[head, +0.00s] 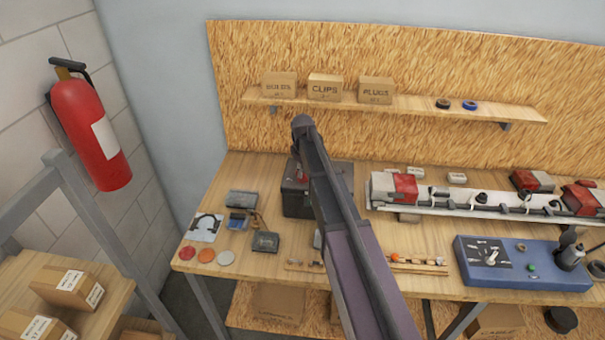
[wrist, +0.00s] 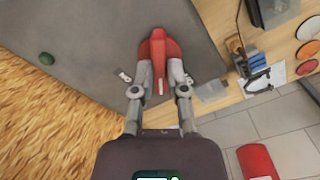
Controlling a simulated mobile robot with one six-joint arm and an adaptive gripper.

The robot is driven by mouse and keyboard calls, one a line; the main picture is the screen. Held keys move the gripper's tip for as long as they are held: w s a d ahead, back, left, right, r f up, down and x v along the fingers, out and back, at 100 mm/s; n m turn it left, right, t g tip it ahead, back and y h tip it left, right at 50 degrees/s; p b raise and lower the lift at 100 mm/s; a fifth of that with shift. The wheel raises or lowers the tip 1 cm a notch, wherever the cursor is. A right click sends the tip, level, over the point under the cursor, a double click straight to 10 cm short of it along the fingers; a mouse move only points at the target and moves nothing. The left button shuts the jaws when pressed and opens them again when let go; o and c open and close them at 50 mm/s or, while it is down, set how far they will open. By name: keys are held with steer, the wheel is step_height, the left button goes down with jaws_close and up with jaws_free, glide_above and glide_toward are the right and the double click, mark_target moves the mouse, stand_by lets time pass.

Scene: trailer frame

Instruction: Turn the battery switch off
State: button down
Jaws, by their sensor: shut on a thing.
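The red battery switch (wrist: 158,48) stands on the dark grey top of the battery box (wrist: 85,50) in the wrist view. My gripper (wrist: 160,80) is shut on the red switch, with one finger on each side of it. In the head view the black battery box (head: 295,200) stands on the bench left of centre, and a bit of red (head: 299,172) shows on its top.
A wooden bench (head: 225,190) holds small parts and coloured discs left of the box. A rail with red-and-white lamps (head: 405,187) and a blue panel (head: 470,270) lie to the right. A shelf (head: 420,104) with cartons (head: 325,87) hangs behind. A fire extinguisher (head: 92,130) hangs at left.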

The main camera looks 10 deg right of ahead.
steer(key=n, duration=0.3)
steer(key=shift+n, duration=2.3)
steer(key=c, duration=0.6)
jaws_free()
steer(key=shift+o, duration=0.2)
steer(key=shift+r, duration=0.15)
steer(key=shift+r+p, duration=2.85)
steer(key=shift+p, duration=0.2)
